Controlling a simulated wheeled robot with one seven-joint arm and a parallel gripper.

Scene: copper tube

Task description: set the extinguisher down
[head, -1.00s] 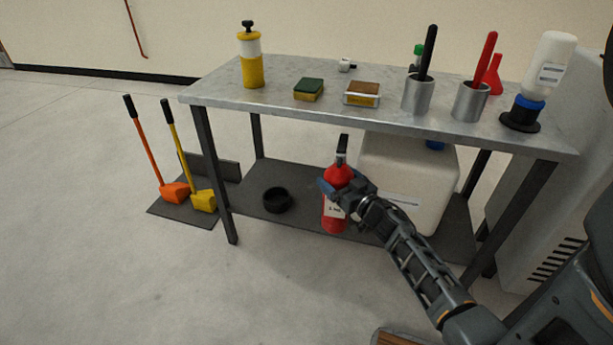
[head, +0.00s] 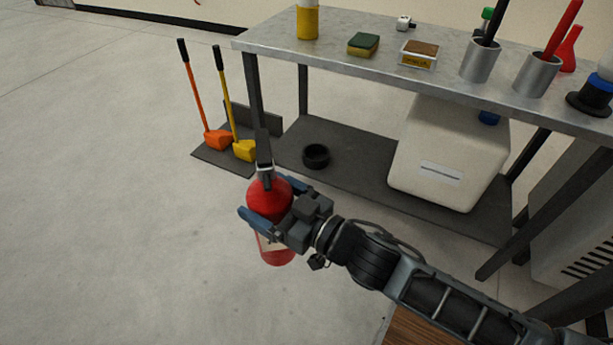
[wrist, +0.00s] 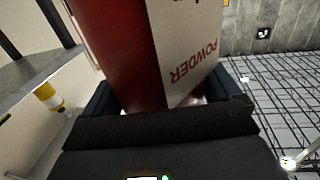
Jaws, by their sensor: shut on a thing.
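The red extinguisher (head: 270,197) has a black handle at its top and stands about upright in my gripper (head: 268,222). The fingers are shut around its upper body in the head view. It is in front of the table's lower shelf, with bare floor behind it in the picture; the gap beneath it is hard to judge. In the wrist view the extinguisher (wrist: 125,45) fills the space between the fingers, and its white label reads POWDER.
A black ring-shaped holder (head: 316,156) sits on the lower shelf (head: 350,170), left of a white container (head: 450,150). Orange and yellow long-handled tools (head: 217,139) stand on a dark mat (head: 215,160). The metal table (head: 400,75) holds several items. Floor at left is clear.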

